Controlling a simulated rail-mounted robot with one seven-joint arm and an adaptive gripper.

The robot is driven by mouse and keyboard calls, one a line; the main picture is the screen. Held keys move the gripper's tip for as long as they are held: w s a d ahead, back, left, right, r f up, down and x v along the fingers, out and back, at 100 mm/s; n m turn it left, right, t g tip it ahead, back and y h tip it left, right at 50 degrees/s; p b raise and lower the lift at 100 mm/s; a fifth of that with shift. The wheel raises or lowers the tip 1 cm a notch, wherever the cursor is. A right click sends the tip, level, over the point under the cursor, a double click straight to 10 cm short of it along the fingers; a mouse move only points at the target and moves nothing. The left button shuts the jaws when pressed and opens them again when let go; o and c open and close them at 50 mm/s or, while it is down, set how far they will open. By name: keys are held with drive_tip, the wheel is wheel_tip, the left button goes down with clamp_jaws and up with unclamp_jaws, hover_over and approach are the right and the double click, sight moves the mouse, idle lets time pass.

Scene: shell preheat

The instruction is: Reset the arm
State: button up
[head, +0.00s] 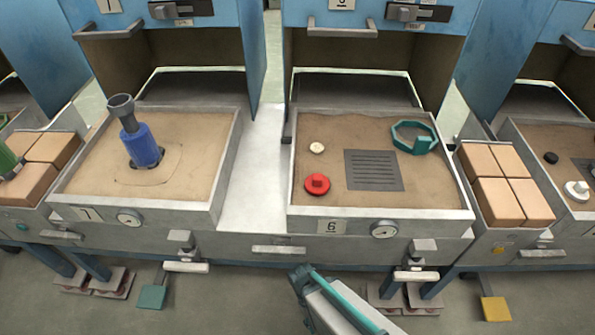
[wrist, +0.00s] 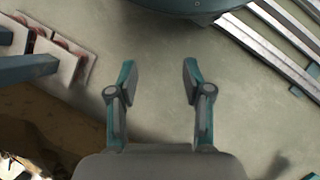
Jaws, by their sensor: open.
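My gripper (wrist: 158,85) is open and empty in the wrist view, its two fingers apart over bare grey floor. In the head view only a grey and teal part of my arm shows at the bottom centre, below the front of station 6; my fingers are not visible there. Nothing touches the fingers.
The sand tray of station 6 (head: 330,214) holds a red knob-like piece (head: 317,184), a small cream piece (head: 317,148), a dark grille (head: 373,170) and a teal ring (head: 398,137). Left, a blue cylinder (head: 141,147) stands in another sand tray (head: 180,205). Brown blocks (head: 497,202) sit right.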

drive_tip(key=s+d+r+m+g+y+p, duration=0.2)
drive_tip(key=s+d+r+m+y+p, duration=0.1)
drive_tip(key=s+d+r+m+p, duration=0.2)
drive_tip(key=shift+s+d+r+m+g+p, duration=0.4)
drive_tip(key=shift+s+d+r+p, duration=0.8)
drive_tip(key=shift+d+p, duration=1.15)
